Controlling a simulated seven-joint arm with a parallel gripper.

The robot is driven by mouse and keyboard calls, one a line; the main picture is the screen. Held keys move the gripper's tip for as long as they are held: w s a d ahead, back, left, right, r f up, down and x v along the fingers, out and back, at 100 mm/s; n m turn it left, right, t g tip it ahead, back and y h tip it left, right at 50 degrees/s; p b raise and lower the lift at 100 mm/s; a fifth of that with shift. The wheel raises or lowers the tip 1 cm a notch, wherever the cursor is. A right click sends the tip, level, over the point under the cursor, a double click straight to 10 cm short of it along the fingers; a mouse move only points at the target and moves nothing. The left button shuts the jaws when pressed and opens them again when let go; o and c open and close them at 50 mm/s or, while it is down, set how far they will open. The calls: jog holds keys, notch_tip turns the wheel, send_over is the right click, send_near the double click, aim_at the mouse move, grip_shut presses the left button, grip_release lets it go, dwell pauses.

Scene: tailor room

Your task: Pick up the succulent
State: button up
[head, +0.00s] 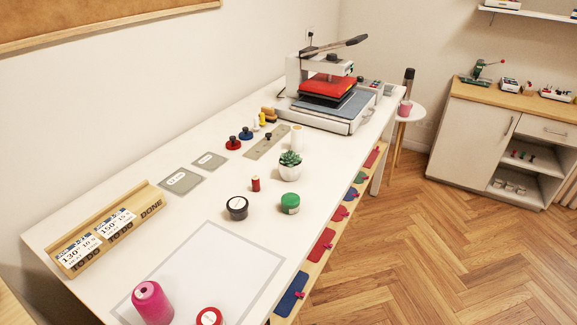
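The succulent (290,158) is a small green rosette plant in a round white pot (290,173). It stands upright on the white table (215,200), close to the table's right edge, in the head view. A white cylinder (297,137) stands just behind it. My gripper does not show in this view. Nothing covers the succulent.
A green-lidded jar (290,203), a black-lidded jar (237,208) and a small red spool (255,184) stand in front of the succulent. A heat press (330,90) is at the table's far end. A large pink spool (152,302) stands at the near end.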

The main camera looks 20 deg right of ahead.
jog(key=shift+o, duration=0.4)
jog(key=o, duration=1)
